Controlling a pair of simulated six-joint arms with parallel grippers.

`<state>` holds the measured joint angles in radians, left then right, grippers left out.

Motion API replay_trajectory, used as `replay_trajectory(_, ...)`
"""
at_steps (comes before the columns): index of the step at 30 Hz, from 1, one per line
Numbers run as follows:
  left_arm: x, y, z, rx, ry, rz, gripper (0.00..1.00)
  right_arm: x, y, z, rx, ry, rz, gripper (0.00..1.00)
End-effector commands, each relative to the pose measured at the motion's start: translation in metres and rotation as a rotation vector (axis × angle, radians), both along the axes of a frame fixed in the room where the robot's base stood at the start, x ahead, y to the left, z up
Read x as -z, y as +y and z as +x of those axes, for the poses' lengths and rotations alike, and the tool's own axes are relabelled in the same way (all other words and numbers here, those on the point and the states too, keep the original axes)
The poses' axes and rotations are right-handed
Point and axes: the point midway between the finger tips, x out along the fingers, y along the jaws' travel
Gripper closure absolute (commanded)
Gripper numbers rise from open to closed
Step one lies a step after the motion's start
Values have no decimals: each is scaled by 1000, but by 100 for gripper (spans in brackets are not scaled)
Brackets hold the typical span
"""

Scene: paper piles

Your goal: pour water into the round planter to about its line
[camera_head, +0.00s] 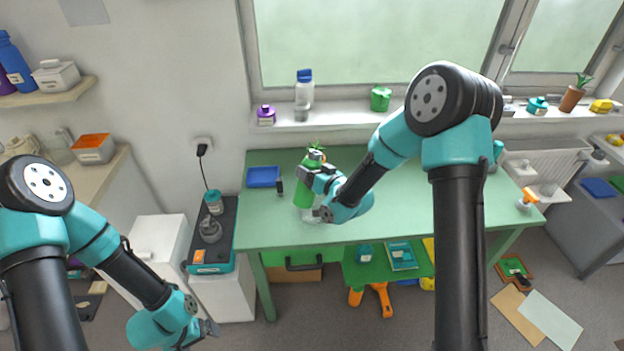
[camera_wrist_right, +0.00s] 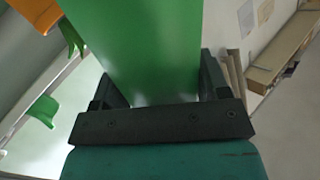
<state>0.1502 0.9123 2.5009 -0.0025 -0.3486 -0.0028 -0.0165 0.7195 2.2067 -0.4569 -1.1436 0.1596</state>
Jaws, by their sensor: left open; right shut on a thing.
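A green bottle (camera_head: 304,192) is held over the left part of the green table by my right gripper (camera_head: 308,180), which is shut on it. In the right wrist view the green bottle (camera_wrist_right: 135,45) fills the space between the fingers of my right gripper (camera_wrist_right: 160,90). Green leaves (camera_head: 316,147) show just behind the bottle's top; an orange thing (camera_wrist_right: 32,14) at the wrist view's upper left may be the planter. Its line and any water level are hidden. A clear thing shows just below the bottle. My left gripper (camera_head: 208,328) is open and empty, low in front of the table.
A blue tray (camera_head: 263,177) and a small dark item (camera_head: 280,187) lie left of the bottle. The table's middle (camera_head: 400,210) is mostly clear. The windowsill behind holds a blue-capped bottle (camera_head: 304,92), a purple jar (camera_head: 266,115) and a green cup (camera_head: 380,98).

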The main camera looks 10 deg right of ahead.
Motion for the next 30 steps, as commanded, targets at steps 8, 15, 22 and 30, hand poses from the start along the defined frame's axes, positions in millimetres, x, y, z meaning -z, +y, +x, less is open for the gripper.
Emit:
replay_trajectory(8,0,0,0,0,0,0,2,0,0,0,0,-1,0,62)
replay_trajectory(15,0,0,0,0,0,0,2,4,2,-1,-1,22,29,62)
replay_trajectory(22,0,0,0,0,0,0,2,12,5,-4,-1,73,93,62)
replay_trajectory(30,0,0,0,0,0,0,2,20,9,-7,-1,122,153,62)
